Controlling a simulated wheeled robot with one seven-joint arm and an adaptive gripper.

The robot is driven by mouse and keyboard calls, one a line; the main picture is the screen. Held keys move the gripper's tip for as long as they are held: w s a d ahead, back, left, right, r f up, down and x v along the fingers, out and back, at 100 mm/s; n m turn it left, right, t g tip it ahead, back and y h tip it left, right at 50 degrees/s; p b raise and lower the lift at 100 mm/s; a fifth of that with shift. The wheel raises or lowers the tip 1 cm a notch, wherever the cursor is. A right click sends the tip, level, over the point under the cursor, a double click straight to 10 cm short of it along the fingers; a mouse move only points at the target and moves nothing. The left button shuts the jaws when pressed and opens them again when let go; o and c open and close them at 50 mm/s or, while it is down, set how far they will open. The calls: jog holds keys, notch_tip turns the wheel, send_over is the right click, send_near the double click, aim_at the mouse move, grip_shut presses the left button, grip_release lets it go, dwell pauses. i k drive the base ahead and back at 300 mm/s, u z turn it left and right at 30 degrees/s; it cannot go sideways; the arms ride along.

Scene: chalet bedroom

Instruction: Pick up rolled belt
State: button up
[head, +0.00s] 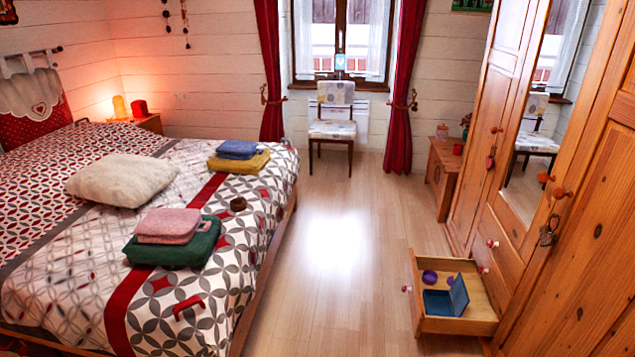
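A small dark brown round roll (238,203), which looks like the rolled belt, lies on the patterned bed cover (262,222) near the bed's right edge. It sits to the right of the pink and green folded cloths and below the yellow one, apart from both. My gripper is not in view.
Folded pink (168,225) and green (175,245) cloths, blue (238,149) and yellow (238,162) cloths, a beige cushion (122,180) and a red bent item (188,306) lie on the bed. An open drawer (458,325) juts from the wardrobe, holding purple rolls and a blue box. The floor (335,270) between is clear.

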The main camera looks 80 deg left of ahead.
aim_at(239, 204)
jog(key=u, duration=3.3)
jog(key=k, duration=0.65)
jog(key=z, duration=0.8)
jog(key=i, duration=2.35)
jog(key=u, duration=0.55)
